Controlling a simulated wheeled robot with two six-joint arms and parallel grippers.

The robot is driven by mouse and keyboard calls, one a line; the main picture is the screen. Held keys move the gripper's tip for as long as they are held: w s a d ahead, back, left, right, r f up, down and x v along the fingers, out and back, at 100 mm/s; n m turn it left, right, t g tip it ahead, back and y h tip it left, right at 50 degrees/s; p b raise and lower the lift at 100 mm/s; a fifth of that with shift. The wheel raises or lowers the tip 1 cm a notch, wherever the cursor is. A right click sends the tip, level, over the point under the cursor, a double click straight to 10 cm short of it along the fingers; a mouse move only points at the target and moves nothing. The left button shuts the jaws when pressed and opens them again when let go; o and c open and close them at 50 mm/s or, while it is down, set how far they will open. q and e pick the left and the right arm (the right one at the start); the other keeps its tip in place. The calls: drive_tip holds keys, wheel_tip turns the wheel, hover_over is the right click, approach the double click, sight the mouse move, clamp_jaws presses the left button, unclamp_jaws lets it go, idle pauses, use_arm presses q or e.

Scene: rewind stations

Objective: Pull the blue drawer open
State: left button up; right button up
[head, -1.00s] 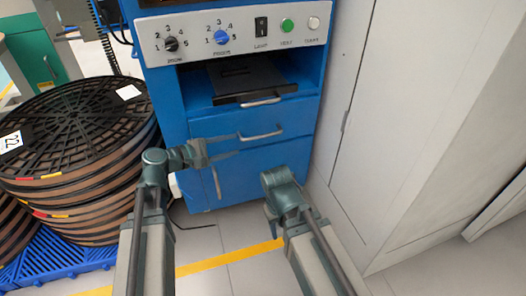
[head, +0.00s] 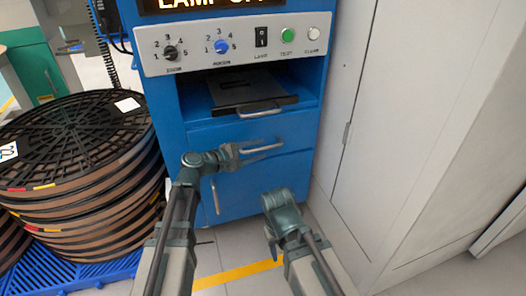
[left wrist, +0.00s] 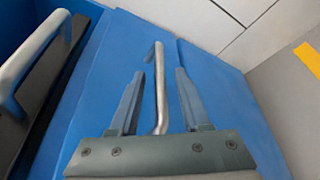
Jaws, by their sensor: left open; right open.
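The blue drawer (head: 298,128) is in the blue cabinet, below the open slot, and its front looks flush with the cabinet. Its silver bar handle (head: 262,148) runs across the front. My left gripper (head: 240,154) is at this handle, open. In the left wrist view the handle (left wrist: 159,100) runs between the two spread fingers of the left gripper (left wrist: 158,78), with gaps on both sides. My right gripper (head: 279,203) is lower, in front of the cabinet's bottom, empty; its fingertips are hard to make out.
A dark tray (head: 238,97) with its own handle sits in the slot above; that handle (left wrist: 35,60) is left in the wrist view. A lower door has an upright handle (head: 215,197). Stacked reels (head: 85,180) stand left, a pale cabinet (head: 400,130) right.

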use_arm(q)
drive_tip(key=shift+x, duration=1.3)
clamp_jaws()
idle(0.5)
